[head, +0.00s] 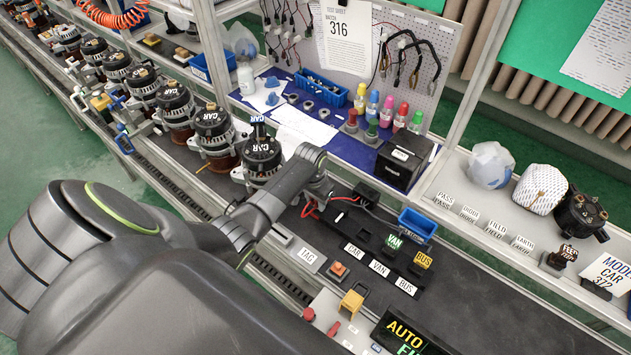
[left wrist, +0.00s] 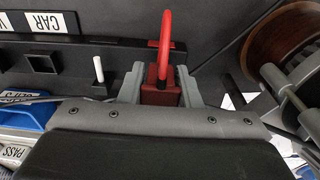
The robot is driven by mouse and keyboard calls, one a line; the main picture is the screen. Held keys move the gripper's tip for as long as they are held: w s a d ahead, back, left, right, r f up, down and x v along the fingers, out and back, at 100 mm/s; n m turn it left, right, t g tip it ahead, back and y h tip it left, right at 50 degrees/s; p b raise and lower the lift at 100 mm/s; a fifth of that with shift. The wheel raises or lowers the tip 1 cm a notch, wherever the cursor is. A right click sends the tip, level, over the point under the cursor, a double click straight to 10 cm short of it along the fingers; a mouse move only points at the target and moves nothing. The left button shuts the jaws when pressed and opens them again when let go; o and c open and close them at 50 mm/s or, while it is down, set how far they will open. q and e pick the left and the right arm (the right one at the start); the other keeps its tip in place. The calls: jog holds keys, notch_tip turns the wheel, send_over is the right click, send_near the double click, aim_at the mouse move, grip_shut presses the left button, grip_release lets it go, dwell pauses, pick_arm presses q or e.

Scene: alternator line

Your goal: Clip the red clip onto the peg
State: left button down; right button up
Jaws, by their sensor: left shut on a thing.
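The red clip (left wrist: 161,85) is a dark red block with a bright red loop rising from it. In the left wrist view it sits between the two grey fingers of my left gripper (left wrist: 160,88), which is shut on it. The white peg (left wrist: 98,69) stands on the dark fixture to the left of the gripper, apart from the clip. In the head view my left gripper (head: 318,188) is over the black board, its fingertips mostly hidden by its own body. A bit of red shows beside it. My right gripper is not in view.
The black board (head: 372,238) carries CAR, VAN and BUS labels. A blue bin (head: 417,224) stands behind it. An alternator marked CAR (head: 262,158) is close on the left; it shows at the right in the left wrist view (left wrist: 285,38). The dark bench at right is clear.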

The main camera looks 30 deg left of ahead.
pick_arm(q)
jog(key=c, duration=1)
grip_release()
jog(key=shift+f, duration=0.1)
jog(key=shift+o, duration=0.2)
notch_tip(320, 180, up, 17)
jog(key=s+b, duration=0.1)
jog(key=b, duration=0.1)
jog(key=shift+s+a+r, duration=0.15)
jog(key=shift+s+r, duration=0.05)
jog(key=shift+s, duration=0.05)
